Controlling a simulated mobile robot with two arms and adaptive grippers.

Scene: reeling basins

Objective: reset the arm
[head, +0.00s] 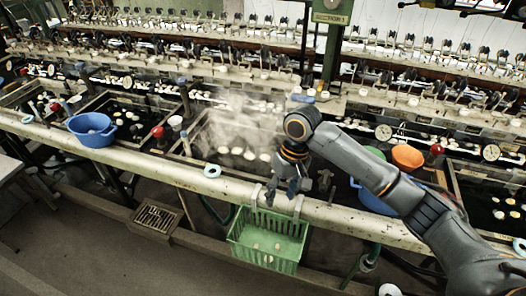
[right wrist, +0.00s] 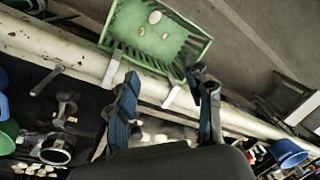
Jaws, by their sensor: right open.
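My right arm (head: 350,155) comes in from the right in the head view and bends down at its wrist. My right gripper (head: 283,192) points down near the front rail, just above and behind the green basket. In the right wrist view its two blue-grey fingers (right wrist: 167,82) stand apart with nothing between them. My left gripper is in neither view.
A green basket (head: 268,258) hangs on the pale front rail (head: 345,218), with a few whitish pieces inside. A steaming basin (head: 238,132) lies behind the gripper. Blue bowl (head: 92,130) stands left; orange bowl (head: 407,156) stands right, near the arm. The floor is open at lower left.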

